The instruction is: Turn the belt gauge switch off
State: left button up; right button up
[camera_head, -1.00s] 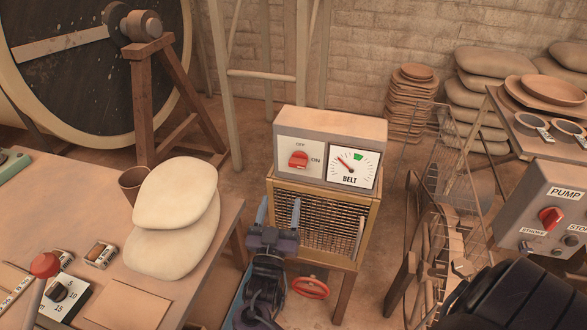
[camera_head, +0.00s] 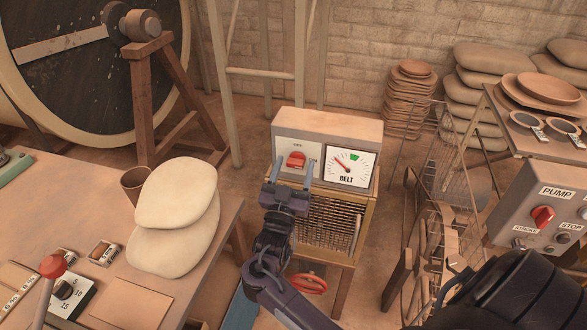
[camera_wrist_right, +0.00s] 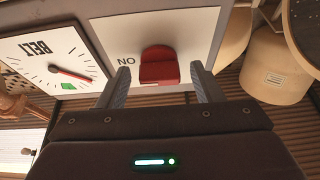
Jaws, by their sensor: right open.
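The belt gauge box (camera_head: 330,125) stands on a wooden cabinet with a slatted front. Its white switch plate carries a red switch (camera_head: 296,159), with OFF above it; the ON mark shows upside down in the right wrist view. The dial marked BELT (camera_head: 347,166) has its red needle left of the green patch. My right gripper (camera_head: 293,172) is open in front of the switch plate. In the right wrist view the red switch (camera_wrist_right: 159,66) shows between the two open fingers, ahead of them; contact cannot be told. My left gripper is not in view.
A grey pump panel (camera_head: 545,215) with a red knob stands at right. Wire racks (camera_head: 440,160) stand between the box and the panel. A red handwheel (camera_head: 309,284) is below the cabinet.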

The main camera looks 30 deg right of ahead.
jog(key=c, duration=1)
jog(key=shift+s+r+n+t+y+p, duration=0.15)
jog(key=shift+n+t+y+p, duration=0.4)
jog(key=shift+n+p, duration=0.6)
jog(key=n+y+p, duration=0.2)
jog(key=n+p, duration=0.4)
jog(key=n+t+y+p, duration=0.1)
jog(key=n+y+p, duration=0.1)
jog(key=n+p, duration=0.3)
jog(key=n+y+p, duration=0.3)
jog(key=n+p, duration=0.3)
jog(key=shift+s+d+r+n+p, duration=0.2)
jog(key=shift+r+n+p, duration=0.1)
jog(key=shift+n+p, duration=0.1)
jog(key=shift+f+n+g+y+p, duration=0.2)
jog(key=shift+n+y+p, duration=0.25)
jog(key=shift+n+p, duration=0.95)
jog(key=o, duration=1)
jog(key=shift+w, duration=0.1)
